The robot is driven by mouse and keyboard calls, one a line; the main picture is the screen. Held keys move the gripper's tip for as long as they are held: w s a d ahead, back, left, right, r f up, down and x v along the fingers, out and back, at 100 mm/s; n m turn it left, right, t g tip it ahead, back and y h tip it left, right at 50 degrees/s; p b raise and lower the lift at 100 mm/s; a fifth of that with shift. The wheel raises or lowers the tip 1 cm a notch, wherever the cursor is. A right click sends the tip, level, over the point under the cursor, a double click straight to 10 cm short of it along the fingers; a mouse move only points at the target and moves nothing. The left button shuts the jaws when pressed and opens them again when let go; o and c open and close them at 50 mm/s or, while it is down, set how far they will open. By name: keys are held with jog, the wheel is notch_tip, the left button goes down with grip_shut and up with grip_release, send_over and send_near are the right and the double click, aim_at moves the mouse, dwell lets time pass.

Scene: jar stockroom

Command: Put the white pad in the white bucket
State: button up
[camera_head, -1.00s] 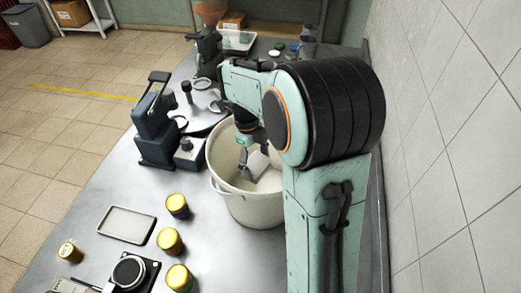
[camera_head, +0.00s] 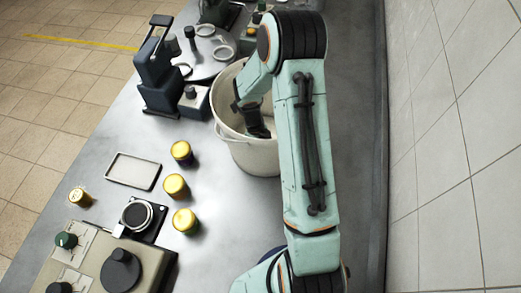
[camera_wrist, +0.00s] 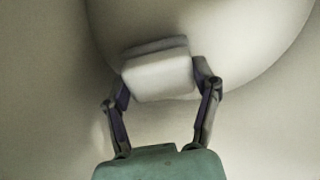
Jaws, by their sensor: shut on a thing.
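The white bucket (camera_head: 252,155) stands on the metal table, partly hidden by my arm in the head view. My gripper (camera_head: 258,132) reaches down inside it. In the wrist view my gripper (camera_wrist: 165,90) is shut on the white pad (camera_wrist: 160,75), with one finger on each side of it. The pad is a small pale block, and the bucket's pale inner wall and floor (camera_wrist: 250,40) surround it. I cannot tell whether the pad touches the bucket floor. The pad is hidden in the head view.
Several yellow-lidded jars (camera_head: 175,186) stand left of and in front of the bucket. A shallow tray (camera_head: 133,171) lies further left. A dark machine (camera_head: 160,75) stands left of the bucket. A tiled wall (camera_head: 450,150) closes off the right.

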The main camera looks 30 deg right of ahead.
jog(key=shift+f, duration=0.2)
jog(key=o, duration=0.9)
jog(key=shift+c, duration=0.2)
notch_tip(320, 180, up, 12)
jog(key=w, duration=0.1)
jog(key=shift+w+a, duration=0.35)
jog(key=shift+r, duration=0.1)
